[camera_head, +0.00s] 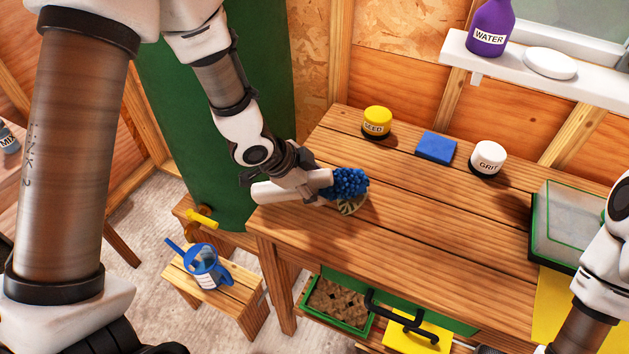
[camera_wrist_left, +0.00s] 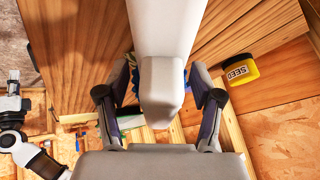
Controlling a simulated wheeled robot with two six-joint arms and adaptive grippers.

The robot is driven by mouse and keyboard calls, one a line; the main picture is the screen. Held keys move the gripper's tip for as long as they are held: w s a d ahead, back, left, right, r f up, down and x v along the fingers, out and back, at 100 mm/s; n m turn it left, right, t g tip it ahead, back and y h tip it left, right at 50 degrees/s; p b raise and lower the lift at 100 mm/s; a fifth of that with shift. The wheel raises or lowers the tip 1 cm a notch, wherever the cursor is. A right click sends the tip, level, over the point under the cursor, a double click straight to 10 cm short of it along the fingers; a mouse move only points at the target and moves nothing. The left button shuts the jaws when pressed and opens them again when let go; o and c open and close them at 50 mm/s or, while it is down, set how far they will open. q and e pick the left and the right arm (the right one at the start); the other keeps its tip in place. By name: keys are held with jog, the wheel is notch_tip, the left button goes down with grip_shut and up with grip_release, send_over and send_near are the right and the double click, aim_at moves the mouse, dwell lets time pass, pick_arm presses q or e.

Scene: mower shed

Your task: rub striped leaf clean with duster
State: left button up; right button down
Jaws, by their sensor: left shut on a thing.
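The duster has a white handle (camera_head: 278,191) and a blue tufted head (camera_head: 347,184). My left gripper (camera_head: 305,182) is shut on it near the left end of the wooden workbench. The striped leaf (camera_head: 351,206) is a small dark and cream patch, partly hidden under the blue head. I cannot tell whether the head touches it. In the left wrist view the white handle (camera_wrist_left: 165,45) runs between the two fingers and hides the leaf. My right arm shows at the right edge; its gripper is out of view.
On the bench (camera_head: 420,240) stand a yellow seed jar (camera_head: 377,121), a blue block (camera_head: 436,146), a white grit jar (camera_head: 487,158) and a clear-lidded box (camera_head: 575,225). A shelf (camera_head: 590,84) hangs behind. A blue watering can (camera_head: 205,265) stands lower left. The middle of the bench is clear.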

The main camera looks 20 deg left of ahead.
aim_at(329, 189)
pick_arm(q)
jog(key=shift+w+f+b, duration=0.3)
jog(key=shift+f+b, duration=0.15)
jog(key=shift+f, duration=0.45)
jog(key=shift+d, duration=0.15)
jog(key=shift+d+r+p, duration=0.1)
jog(key=shift+d+p, duration=0.15)
jog(key=shift+p, duration=0.05)
jog(key=d+p, duration=0.1)
jog(key=d, duration=0.1)
jog(key=shift+d, duration=0.7)
jog(key=shift+a+f, duration=0.25)
jog(key=shift+a, duration=1.9)
